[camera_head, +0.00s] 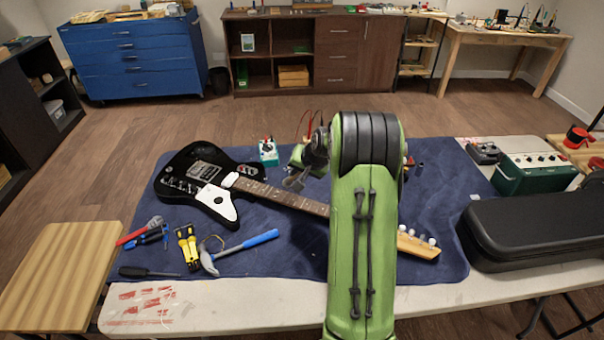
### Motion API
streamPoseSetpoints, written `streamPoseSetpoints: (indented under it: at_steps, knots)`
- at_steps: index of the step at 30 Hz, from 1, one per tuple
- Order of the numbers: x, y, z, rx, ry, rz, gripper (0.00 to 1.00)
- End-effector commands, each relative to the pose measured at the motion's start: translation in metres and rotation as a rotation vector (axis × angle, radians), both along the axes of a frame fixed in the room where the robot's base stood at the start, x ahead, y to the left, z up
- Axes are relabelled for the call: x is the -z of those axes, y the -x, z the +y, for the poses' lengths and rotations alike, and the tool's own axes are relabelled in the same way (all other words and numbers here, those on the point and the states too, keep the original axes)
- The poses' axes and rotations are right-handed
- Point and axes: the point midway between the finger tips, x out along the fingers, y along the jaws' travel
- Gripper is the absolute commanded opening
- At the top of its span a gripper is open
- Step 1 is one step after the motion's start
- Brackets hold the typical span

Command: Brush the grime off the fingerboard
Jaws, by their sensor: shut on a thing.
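A black electric guitar (205,172) with a white pickguard lies face up on the blue mat (290,255). Its dark fingerboard (270,192) runs right and toward me, passing behind my green arm. The headstock (418,246) shows on the arm's right. Grime on the fingerboard is too small to make out. My gripper (292,184) is over or just behind the fingerboard's body-side part, left of my arm. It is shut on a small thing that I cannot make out. I cannot tell whether that thing touches the fingerboard. No brush is clearly visible.
Pliers, screwdrivers and a blue-handled hammer (240,250) lie at the mat's front left. A small teal box (268,153) stands behind the guitar. A black case (535,228) and a green amplifier (535,173) stand at the right.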

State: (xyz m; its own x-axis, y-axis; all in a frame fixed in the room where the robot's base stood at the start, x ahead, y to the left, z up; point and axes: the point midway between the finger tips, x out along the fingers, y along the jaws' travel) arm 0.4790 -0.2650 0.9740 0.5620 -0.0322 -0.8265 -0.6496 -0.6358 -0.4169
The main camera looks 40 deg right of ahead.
Motion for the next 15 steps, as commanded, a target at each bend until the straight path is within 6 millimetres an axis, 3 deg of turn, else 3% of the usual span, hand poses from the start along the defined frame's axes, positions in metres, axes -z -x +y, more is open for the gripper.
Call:
streamPoseSetpoints:
  at_steps: [7, 15]
  knots:
    - [-0.025, -0.003, 0.005, -0.004, 0.001, 0.0, 0.0]
    - [-0.028, -0.003, 0.006, -0.005, 0.0, 0.001, 0.0]
